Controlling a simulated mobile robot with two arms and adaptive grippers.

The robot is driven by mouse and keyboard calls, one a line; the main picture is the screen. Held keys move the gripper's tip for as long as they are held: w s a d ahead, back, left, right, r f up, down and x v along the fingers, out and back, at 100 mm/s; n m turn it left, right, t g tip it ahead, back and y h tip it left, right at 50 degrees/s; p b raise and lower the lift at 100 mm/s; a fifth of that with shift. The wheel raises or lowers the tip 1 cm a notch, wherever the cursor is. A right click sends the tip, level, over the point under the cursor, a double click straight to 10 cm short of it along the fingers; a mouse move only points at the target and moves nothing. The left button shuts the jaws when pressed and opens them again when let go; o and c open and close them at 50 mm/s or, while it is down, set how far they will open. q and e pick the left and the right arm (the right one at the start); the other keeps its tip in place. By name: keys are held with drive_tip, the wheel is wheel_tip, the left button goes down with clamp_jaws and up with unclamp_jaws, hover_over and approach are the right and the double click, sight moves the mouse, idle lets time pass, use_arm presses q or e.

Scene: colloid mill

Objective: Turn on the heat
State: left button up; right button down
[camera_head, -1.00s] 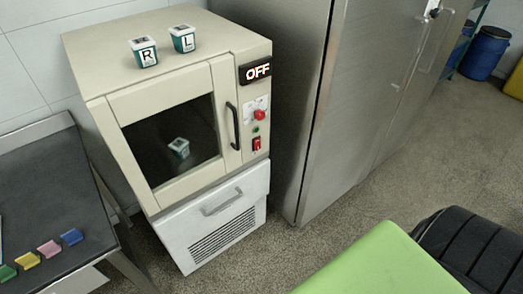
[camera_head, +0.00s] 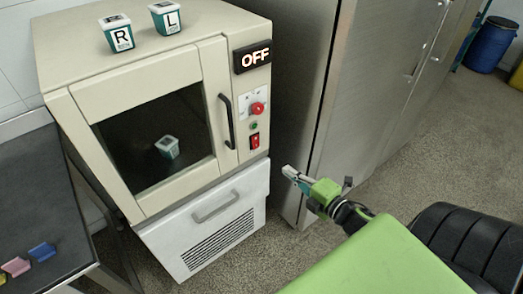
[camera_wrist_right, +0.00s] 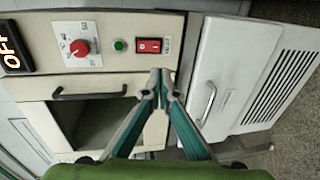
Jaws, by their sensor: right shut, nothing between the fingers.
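The beige oven (camera_head: 137,200) stands at left with its glass door closed. Its display (camera_head: 252,57) reads OFF. Below it are a red knob (camera_head: 257,108), a small green light (camera_head: 253,126) and a red rocker switch (camera_head: 255,142). My right gripper (camera_head: 287,171) is shut and empty, in front of the oven's right side, lower than the switch in the picture. In the right wrist view its fingertips (camera_wrist_right: 160,74) meet just beside the red switch (camera_wrist_right: 149,45), with the knob (camera_wrist_right: 79,48) further left. I cannot tell whether they touch the panel. My left gripper is not in view.
Two tubs marked R (camera_head: 118,33) and L (camera_head: 165,17) stand on the oven, and another tub (camera_head: 167,147) shows behind the glass. A dark table (camera_head: 35,190) is at left. A steel cabinet (camera_head: 375,90) stands close on the right.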

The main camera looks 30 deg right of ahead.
drive_tip(key=shift+a+r, duration=0.1)
drive_tip(key=shift+r, duration=0.2)
drive_tip(key=shift+w, duration=0.1)
drive_tip(key=p, duration=0.2)
approach(256, 147)
drive_tip(key=w, duration=0.2)
drive_tip(key=w+f, duration=0.1)
drive_tip(key=w, duration=0.4)
drive_tip(key=shift+a+f, duration=0.15)
drive_tip(key=shift+a, duration=0.05)
drive_tip(key=shift+b, duration=0.3)
